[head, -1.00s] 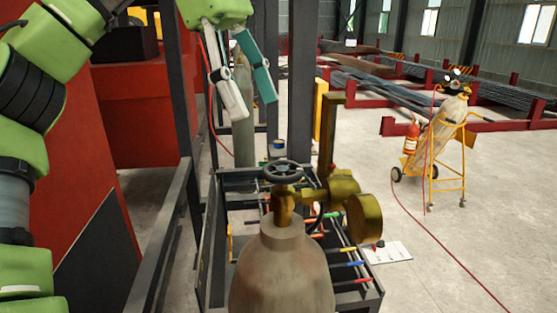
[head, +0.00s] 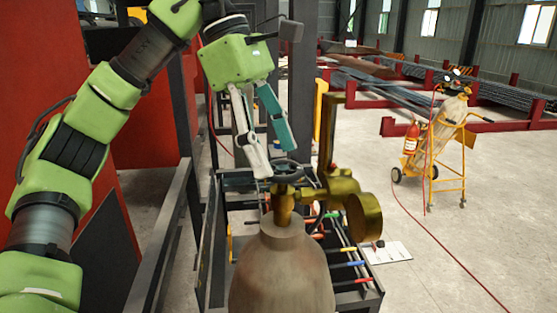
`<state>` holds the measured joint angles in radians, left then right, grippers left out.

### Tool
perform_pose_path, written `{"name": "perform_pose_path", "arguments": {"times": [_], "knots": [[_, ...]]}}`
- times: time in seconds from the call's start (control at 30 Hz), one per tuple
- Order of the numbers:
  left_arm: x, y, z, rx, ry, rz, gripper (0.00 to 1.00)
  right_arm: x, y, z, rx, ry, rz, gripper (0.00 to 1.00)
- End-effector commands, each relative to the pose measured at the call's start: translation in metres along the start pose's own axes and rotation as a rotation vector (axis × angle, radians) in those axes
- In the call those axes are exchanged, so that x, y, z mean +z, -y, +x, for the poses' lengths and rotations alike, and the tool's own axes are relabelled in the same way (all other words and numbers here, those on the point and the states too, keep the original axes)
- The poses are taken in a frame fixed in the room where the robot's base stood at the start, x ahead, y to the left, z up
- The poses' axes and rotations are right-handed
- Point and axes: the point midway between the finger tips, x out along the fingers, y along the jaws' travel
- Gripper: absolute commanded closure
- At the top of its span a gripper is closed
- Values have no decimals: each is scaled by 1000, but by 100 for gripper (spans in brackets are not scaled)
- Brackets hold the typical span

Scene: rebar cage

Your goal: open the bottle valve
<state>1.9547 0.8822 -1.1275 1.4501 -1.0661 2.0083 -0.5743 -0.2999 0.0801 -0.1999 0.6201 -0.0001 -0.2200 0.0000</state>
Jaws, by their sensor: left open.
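The gas bottle (head: 281,268) stands upright at the bottom middle of the head view. Its brass valve (head: 284,205) has a dark round handwheel (head: 288,171) on top, and a brass regulator (head: 342,196) juts out to the right. My left gripper (head: 272,160) points down with its fingers at the handwheel's back left. One finger is white and the other teal; they are apart, with nothing seen between them. The white fingertip overlaps the wheel's left edge in the picture; I cannot tell whether it touches. My right gripper is not in view.
A dark rack (head: 367,298) with coloured-handled tools stands behind and right of the bottle. A cylinder trolley (head: 447,150) stands farther right, with open floor between.

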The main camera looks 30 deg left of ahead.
Motion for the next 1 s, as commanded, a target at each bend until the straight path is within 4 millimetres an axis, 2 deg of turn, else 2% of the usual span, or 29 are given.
{"name": "perform_pose_path", "arguments": {"times": [0.2,0.63,0.67,0.8,1.0], "knots": [[0,0,17,-3,-1,1,37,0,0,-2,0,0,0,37],[0,0,22,0,0,0,37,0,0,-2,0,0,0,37],[0,0,22,0,0,0,40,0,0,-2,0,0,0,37],[0,0,22,0,0,0,76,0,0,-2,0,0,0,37],[0,0,22,0,0,-3,76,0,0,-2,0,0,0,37]]}}
